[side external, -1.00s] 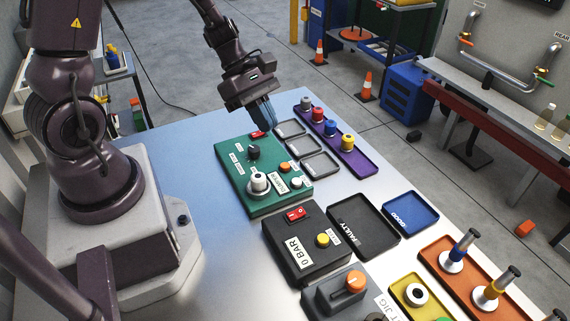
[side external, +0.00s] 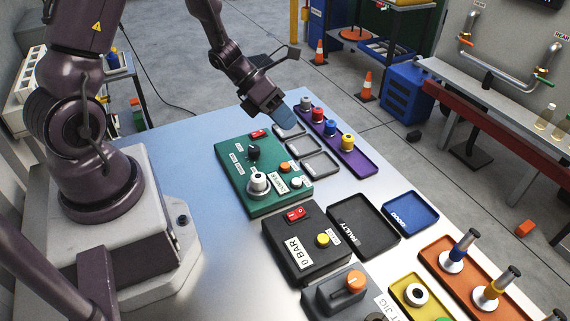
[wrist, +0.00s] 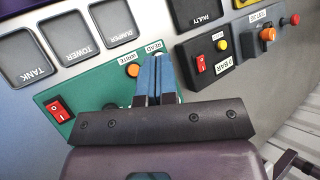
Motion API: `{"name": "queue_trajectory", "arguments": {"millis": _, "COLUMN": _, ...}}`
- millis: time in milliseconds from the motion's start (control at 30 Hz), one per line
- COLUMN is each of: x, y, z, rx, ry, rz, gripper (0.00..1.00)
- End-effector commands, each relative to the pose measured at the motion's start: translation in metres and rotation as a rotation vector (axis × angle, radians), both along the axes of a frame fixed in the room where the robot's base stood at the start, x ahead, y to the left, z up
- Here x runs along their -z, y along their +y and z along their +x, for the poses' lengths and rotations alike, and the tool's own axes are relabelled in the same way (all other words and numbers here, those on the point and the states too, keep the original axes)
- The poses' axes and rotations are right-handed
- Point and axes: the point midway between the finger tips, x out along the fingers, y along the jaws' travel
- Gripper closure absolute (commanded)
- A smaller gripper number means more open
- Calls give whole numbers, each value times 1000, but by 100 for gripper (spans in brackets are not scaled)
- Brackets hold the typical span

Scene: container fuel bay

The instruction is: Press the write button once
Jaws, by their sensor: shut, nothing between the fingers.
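The green panel box (side external: 235,195) lies on the table with a red rocker switch, a dark knob, a socket-like fitting, an orange button (side external: 285,168) and a white button (side external: 296,183). In the wrist view, the WRITE label (wrist: 137,57) is beside the orange button (wrist: 132,70), and the READ label (wrist: 153,46) is beside the mostly hidden white button. My gripper (side external: 290,124) has its blue fingers shut and empty, tilted above the small grey trays beyond the panel's far end. In the wrist view, the fingers (wrist: 154,62) appear just right of the orange button.
Grey trays (side external: 306,147) and a purple tray (side external: 358,166) with several coloured-top parts lie beside the panel. A black 0 BAR box (side external: 291,254) with a red switch and yellow button stands nearer. Black FAULTY (side external: 372,246) and blue GOOD (side external: 427,211) trays look empty.

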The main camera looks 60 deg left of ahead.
Motion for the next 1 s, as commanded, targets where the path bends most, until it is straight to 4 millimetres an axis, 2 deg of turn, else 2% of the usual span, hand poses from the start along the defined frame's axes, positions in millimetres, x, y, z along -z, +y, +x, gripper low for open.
{"name": "queue_trajectory", "arguments": {"millis": 500, "x": 68, "y": 0, "z": -1, "rx": 1, "ry": 3, "rz": -1, "gripper": 100}}
{"name": "queue_trajectory", "arguments": {"millis": 700, "x": 80, "y": 0, "z": 0, "rx": 2, "ry": 0, "rz": 0, "gripper": 100}}
{"name": "queue_trajectory", "arguments": {"millis": 1000, "x": 82, "y": 0, "z": 0, "rx": 2, "ry": 0, "rz": 1, "gripper": 100}}
